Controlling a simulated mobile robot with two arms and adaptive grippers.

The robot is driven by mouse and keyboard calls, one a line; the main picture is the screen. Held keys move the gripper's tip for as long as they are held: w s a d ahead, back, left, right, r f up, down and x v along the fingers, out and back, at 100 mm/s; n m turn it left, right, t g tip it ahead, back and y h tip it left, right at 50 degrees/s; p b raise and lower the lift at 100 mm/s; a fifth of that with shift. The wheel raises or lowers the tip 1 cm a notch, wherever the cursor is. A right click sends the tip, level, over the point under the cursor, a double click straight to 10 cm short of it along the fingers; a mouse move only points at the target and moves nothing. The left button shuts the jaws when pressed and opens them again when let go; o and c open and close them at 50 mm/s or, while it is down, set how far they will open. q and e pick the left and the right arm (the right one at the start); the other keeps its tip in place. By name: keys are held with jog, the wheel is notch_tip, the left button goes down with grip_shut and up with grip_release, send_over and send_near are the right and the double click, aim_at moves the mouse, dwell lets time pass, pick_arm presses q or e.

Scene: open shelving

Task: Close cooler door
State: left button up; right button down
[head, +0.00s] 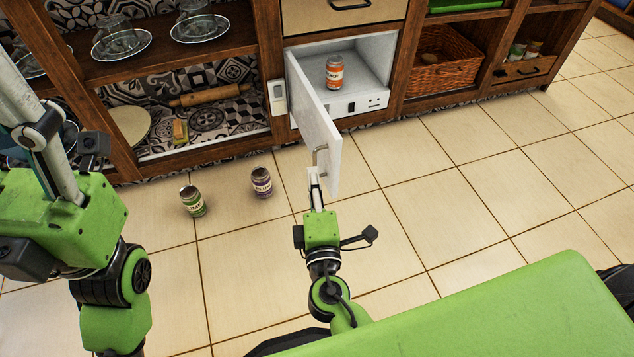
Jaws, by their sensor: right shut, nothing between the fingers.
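The cooler (372,62) is a white box set into the wooden shelving, with an orange-labelled jar (334,72) inside. Its white door (317,125) stands wide open, swung out toward me from the left side of the cooler. A metal handle (321,160) is near the door's free edge. My right gripper (314,175) is shut and empty, right at the lower free end of the door by the handle; I cannot tell whether it touches. My left arm is at the left of the view; its gripper fingers are not seen.
A wicker basket (442,60) sits in the shelf to the right. The floor (450,150) right of the door is clear.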

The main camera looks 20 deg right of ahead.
aim_at(328, 152)
jog(key=w+d, duration=0.5)
jog(key=w, duration=0.1)
jog(key=shift+w, duration=0.2)
jog(key=shift+d, duration=0.2)
